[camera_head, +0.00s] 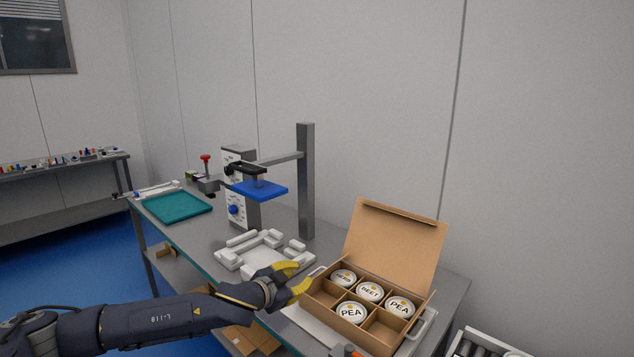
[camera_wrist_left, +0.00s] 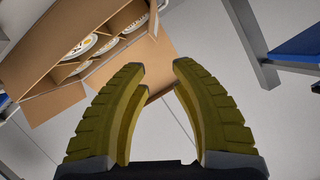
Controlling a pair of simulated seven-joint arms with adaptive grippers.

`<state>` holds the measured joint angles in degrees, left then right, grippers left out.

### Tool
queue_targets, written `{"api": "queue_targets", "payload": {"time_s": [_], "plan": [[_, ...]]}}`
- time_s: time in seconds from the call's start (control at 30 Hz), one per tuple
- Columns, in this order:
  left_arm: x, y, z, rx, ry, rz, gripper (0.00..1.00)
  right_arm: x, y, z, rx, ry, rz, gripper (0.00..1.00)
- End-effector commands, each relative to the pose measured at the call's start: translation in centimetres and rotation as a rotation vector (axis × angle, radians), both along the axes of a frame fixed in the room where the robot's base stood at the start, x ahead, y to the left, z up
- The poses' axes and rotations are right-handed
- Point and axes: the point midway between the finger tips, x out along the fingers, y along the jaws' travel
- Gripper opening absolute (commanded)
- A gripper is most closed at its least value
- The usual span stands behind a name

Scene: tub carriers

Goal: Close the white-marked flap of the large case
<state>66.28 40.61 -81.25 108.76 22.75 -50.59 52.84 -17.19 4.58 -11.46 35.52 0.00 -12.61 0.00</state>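The large case is a brown cardboard box (camera_head: 322,296) with dividers, at the front right of the bench. Its lid flap (camera_head: 396,240) stands open, leaning back at the rear; I make out no white mark on it. Several white round tubs labelled PEA, BEET and the like sit in its compartments, and some compartments look empty. My left gripper (camera_head: 303,277) has yellow fingers, spread apart and empty, just left of the box. In the left wrist view the open fingers (camera_wrist_left: 160,67) show with the box (camera_wrist_left: 60,105) beyond, at upper left. My right gripper is not seen.
A white moulded tray (camera_head: 240,258) lies left of the case. Behind it stand a grey post (camera_head: 306,180) and a blue plate (camera_head: 260,189) on an arm. A teal mat (camera_head: 177,207) lies farther left. A wall is behind the bench.

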Motion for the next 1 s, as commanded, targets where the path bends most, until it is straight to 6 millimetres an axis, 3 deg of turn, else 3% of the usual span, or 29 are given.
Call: {"api": "queue_targets", "payload": {"time_s": [0.17,0.4,1.0], "plan": [[1.6,1.8,0.4,0.115,-0.051,0.021,0.24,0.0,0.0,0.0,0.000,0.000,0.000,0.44],[4.2,2.4,3.3,0.135,-0.099,0.064,0.24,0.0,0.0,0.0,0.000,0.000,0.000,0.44],[9.7,1.2,11.7,0.076,-0.178,0.152,0.24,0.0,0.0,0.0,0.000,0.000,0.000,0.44]]}}
